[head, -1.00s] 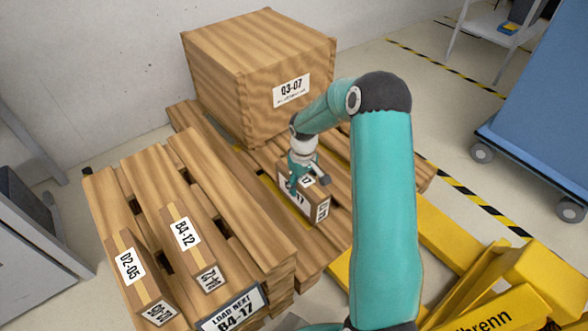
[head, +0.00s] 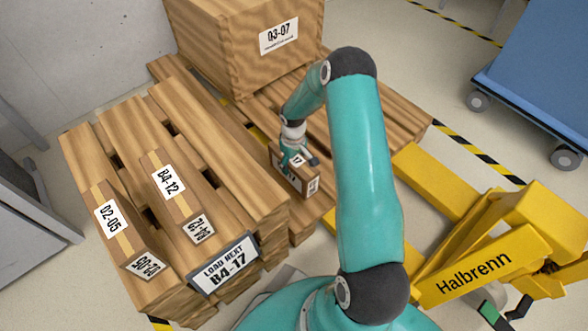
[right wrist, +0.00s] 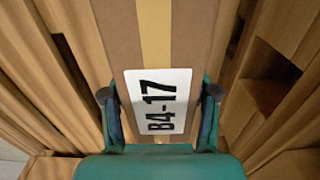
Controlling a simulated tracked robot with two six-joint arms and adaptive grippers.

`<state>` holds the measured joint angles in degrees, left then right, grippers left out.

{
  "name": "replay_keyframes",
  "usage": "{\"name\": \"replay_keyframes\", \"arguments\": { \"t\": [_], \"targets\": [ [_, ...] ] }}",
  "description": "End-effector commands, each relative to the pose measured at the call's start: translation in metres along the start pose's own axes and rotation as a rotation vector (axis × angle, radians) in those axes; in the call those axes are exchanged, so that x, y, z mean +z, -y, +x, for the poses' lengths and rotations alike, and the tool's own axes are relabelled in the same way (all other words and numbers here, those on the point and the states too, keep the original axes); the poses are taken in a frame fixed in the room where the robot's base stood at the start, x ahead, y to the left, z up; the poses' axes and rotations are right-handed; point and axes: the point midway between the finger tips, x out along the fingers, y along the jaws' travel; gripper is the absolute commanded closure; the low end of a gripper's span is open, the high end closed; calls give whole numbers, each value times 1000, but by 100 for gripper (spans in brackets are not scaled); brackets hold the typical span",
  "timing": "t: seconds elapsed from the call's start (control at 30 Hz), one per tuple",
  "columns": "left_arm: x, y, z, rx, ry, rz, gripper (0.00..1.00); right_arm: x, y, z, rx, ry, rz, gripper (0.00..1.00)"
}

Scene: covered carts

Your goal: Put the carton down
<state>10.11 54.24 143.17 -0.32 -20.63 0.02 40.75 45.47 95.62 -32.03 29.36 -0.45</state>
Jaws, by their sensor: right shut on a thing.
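My right gripper (head: 294,160) is shut on the carton (head: 292,182) labelled B4-17, at the right pallet in the head view. In the right wrist view the carton (right wrist: 158,50) is brown with a tan tape strip and a white B4-17 label, and a finger of my right gripper (right wrist: 160,105) lies along each side. The carton looks upright, close to the pallet (head: 335,130) boards; I cannot tell whether it touches them. My left gripper is not in view.
Cartons 02-05 (head: 112,238) and B4-12 (head: 183,205) lie on the left pallet (head: 240,205), behind a sign (head: 224,268) reading LOAD NEXT B4-17. A large wooden crate (head: 235,55) stands at the back. A yellow pallet truck (head: 475,260) and blue cart (head: 545,80) are at right.

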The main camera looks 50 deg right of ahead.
Motion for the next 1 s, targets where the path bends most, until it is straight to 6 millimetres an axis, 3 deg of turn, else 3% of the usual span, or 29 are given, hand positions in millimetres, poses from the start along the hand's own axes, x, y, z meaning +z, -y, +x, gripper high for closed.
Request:
{"name": "replay_keyframes", "arguments": {
  "t": [0.2, 0.6, 0.63, 0.77, 1.0],
  "targets": [
    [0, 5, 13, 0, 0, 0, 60, 0, 0, 31, 0, -1, 2, 100],
    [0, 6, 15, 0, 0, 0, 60, 0, 0, 35, 1, -1, 1, 100],
    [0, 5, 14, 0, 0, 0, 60, 0, 0, 34, 0, 1, 1, 35],
    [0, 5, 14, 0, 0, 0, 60, 0, 0, 34, -1, 1, 0, 15],
    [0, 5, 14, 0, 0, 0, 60, 0, 0, 34, -1, 1, 0, 15]
  ]
}}
